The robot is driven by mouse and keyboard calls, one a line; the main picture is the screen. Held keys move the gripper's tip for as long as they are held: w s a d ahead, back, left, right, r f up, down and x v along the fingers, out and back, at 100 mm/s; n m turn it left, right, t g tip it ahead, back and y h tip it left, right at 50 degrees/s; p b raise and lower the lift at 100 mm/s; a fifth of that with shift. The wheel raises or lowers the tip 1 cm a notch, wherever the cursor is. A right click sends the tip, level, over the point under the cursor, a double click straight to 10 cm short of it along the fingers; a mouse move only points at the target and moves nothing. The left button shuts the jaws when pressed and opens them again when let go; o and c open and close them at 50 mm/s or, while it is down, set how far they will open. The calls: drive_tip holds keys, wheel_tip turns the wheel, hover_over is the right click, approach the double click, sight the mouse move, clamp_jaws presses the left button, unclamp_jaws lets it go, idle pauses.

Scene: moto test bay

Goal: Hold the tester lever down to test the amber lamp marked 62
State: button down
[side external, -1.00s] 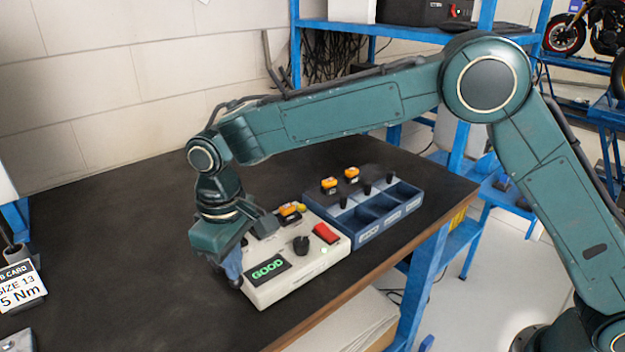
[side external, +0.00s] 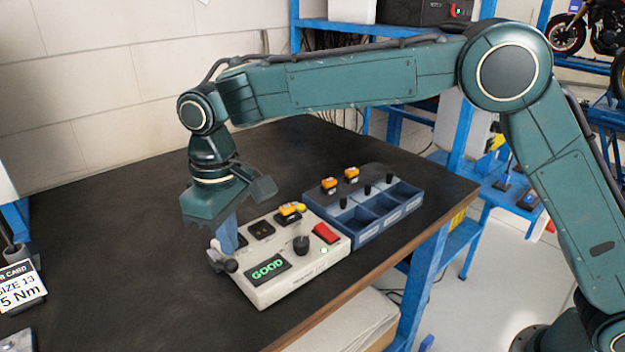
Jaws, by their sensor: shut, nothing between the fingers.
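The white tester box (side external: 290,290) sits on the dark bench, its display (side external: 267,268) lit with GOOD in green. Its lever ends in a black ball knob (side external: 231,266) at the box's left end. An amber lamp (side external: 289,210) sits at the box's back edge, beside a yellow round part (side external: 301,207); any number on the lamp is too small to read. My gripper (side external: 229,250) is shut and empty, its blue fingers pointing down just above and behind the lever knob. I cannot tell whether they touch the lever.
A blue divided tray (side external: 372,232) adjoins the tester on the right, with two more amber lamps (side external: 329,185) (side external: 351,173) at its back. The tester also carries a black dial (side external: 301,244) and a red button (side external: 326,233). The bench is clear behind and left of my gripper.

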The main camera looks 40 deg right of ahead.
drive_tip(key=shift+r, duration=1.05)
drive_tip(key=s+d+r+m+t, duration=0.1)
drive_tip(key=s+d+r, duration=0.4)
drive_tip(key=d, duration=0.4)
drive_tip(key=s+d+r+m+t, duration=0.15)
drive_tip(key=s+d+r, duration=0.35)
drive_tip(key=d, duration=0.5)
drive_tip(key=s+d+f+m+t, duration=0.1)
drive_tip(key=s+d+f, duration=0.1)
drive_tip(key=s+d, duration=0.3)
drive_tip(key=s+d+f+m+t, duration=0.2)
drive_tip(key=s+d, duration=0.4)
drive_tip(key=s, duration=0.6)
drive_tip(key=shift+s+f, duration=0.2)
drive_tip(key=shift+f, duration=0.15)
